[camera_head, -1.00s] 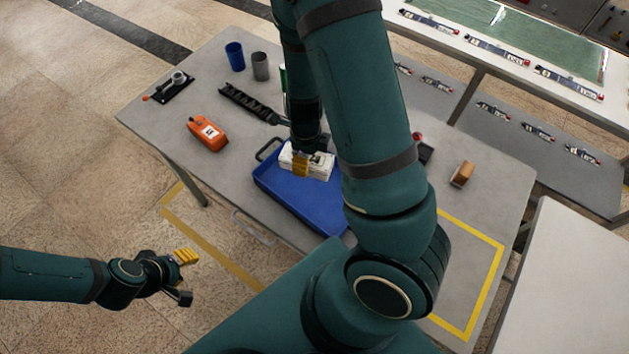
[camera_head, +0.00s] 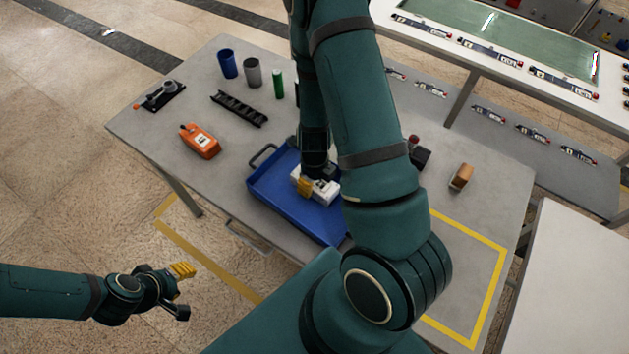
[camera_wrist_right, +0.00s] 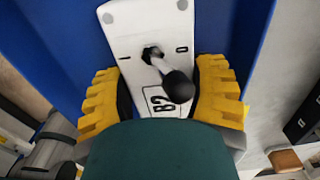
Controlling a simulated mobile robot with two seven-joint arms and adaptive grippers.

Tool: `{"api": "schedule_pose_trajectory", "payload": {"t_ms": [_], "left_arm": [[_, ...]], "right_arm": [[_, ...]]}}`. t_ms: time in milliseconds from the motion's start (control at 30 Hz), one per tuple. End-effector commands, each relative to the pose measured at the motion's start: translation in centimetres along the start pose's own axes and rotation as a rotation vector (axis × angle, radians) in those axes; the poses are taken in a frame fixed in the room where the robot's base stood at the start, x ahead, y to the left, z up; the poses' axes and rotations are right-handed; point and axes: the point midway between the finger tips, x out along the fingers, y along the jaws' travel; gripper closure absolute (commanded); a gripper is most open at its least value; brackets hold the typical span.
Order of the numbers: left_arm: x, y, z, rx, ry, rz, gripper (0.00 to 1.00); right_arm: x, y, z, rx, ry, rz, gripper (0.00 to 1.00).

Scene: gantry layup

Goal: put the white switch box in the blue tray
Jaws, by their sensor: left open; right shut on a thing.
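The white switch box (camera_head: 325,190) is over the blue tray (camera_head: 280,190) on the grey table, near the tray's right part. In the right wrist view the switch box (camera_wrist_right: 150,35) shows a black lever and a label, with blue tray (camera_wrist_right: 75,40) behind it. My right gripper (camera_wrist_right: 165,95) is shut on the box, one yellow finger on each side. Whether the box touches the tray floor I cannot tell. My right arm hides the tray's right side. My left gripper (camera_head: 182,287) is open and empty, off the table at the lower left.
An orange device (camera_head: 200,141), a black rack (camera_head: 239,110), a blue cup (camera_head: 227,64), a grey cup (camera_head: 252,72) and a green cylinder (camera_head: 278,84) stand left and behind the tray. A brown block (camera_head: 461,176) lies to the right. The table's front right is clear.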

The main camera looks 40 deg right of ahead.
Motion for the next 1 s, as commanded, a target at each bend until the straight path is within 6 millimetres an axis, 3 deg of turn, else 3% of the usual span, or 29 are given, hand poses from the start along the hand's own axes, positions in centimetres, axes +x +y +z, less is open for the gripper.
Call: {"api": "schedule_pose_trajectory", "payload": {"t_ms": [367, 400, 467, 833, 1000], "left_arm": [[0.3, -0.1, 0.0, 0.000, 0.000, 0.000, 0.58], [0.3, -0.1, 0.0, 0.000, 0.000, 0.000, 0.58], [0.2, -0.1, 0.0, 0.000, 0.000, -0.001, 0.58], [0.0, 0.0, 0.0, 0.001, 0.000, 0.000, 0.58], [-0.7, 0.2, -0.1, 0.001, 0.000, 0.001, 0.58]], "right_arm": [[0.4, 0.0, 0.0, 0.000, -0.001, 0.000, 0.83], [0.3, 0.0, 0.0, 0.000, -0.001, 0.000, 0.27], [0.3, 0.0, 0.0, 0.000, -0.001, 0.000, 0.07], [0.0, 0.0, 0.0, -0.001, -0.001, 0.000, 0.07], [-2.0, 0.0, 0.1, -0.001, -0.004, -0.002, 0.07]]}}
